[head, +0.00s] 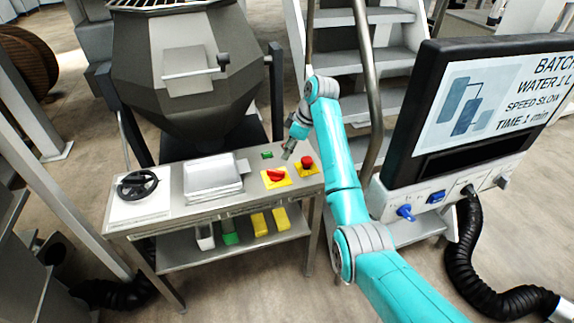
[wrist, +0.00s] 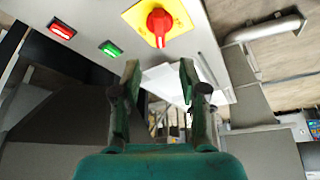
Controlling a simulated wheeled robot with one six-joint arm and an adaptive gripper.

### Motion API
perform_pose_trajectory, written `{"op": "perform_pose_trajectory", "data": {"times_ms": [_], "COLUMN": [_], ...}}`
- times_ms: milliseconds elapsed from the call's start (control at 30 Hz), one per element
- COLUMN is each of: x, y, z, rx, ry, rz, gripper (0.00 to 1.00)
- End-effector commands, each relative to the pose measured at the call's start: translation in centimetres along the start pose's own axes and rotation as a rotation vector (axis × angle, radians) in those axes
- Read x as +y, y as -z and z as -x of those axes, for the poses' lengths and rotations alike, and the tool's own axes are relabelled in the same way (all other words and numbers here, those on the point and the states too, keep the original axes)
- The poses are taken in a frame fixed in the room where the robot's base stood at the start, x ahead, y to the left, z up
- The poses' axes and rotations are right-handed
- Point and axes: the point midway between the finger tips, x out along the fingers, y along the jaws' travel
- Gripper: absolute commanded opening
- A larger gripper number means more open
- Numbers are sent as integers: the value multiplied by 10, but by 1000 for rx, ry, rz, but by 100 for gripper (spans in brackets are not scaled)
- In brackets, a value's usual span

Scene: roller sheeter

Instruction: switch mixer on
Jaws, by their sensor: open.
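The mixer (head: 185,75), a dark faceted vessel, stands behind a metal control bench (head: 215,200) in the head view. On the bench are a red rotary knob on a yellow plate (head: 276,176), a green switch (head: 267,155) and a red button on a yellow plate (head: 307,162). My gripper (head: 287,154) hangs over these controls. In the wrist view my gripper (wrist: 158,75) is open and empty, its fingertips apart from the controls. That view shows the red knob (wrist: 159,24), a green lit rocker (wrist: 110,48) and a red lit rocker (wrist: 62,29).
A black handwheel (head: 138,184) and a pale metal box (head: 213,178) sit on the bench's left. A screen console (head: 480,110) with a blue knob (head: 405,212) stands at right. Steps (head: 370,60) rise behind my arm. Yellow blocks (head: 270,221) lie on the lower shelf.

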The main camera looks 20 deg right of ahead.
Motion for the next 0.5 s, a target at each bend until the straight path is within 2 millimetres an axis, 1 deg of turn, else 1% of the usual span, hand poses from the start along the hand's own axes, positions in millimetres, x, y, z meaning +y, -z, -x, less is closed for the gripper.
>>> {"op": "perform_pose_trajectory", "data": {"times_ms": [167, 500], "x": [-1, -1], "y": [0, 0], "z": [-20, -78], "rx": [-1, -1], "ry": [3, 3], "rz": [0, 0], "gripper": [43, 43]}}
